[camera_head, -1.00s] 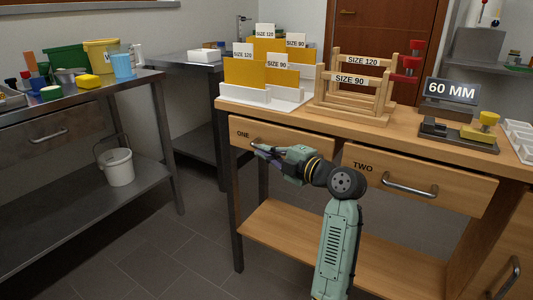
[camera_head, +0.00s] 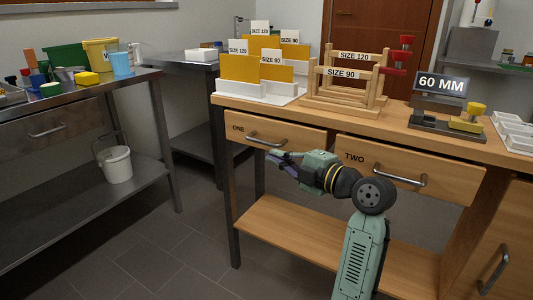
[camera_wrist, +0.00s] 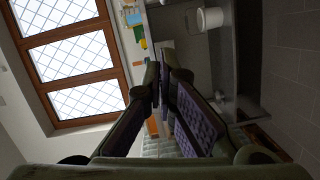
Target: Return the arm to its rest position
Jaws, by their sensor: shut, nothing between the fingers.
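My gripper (camera_head: 277,158) is in front of the wooden bench, just below the handle of drawer ONE (camera_head: 276,130). It is shut and empty, pointing left in the head view. My arm rises from the lower right with its elbow joint in front of drawer TWO (camera_head: 408,170). Both drawers look closed. In the wrist view the purple-padded fingers (camera_wrist: 159,98) meet at their tips with nothing held.
The bench top holds yellow sheets in a white rack (camera_head: 255,88), wooden frames (camera_head: 345,88) and a 60 MM block (camera_head: 441,84). A steel table (camera_head: 82,92) stands left, a white bucket (camera_head: 117,165) on its shelf. Floor between is clear.

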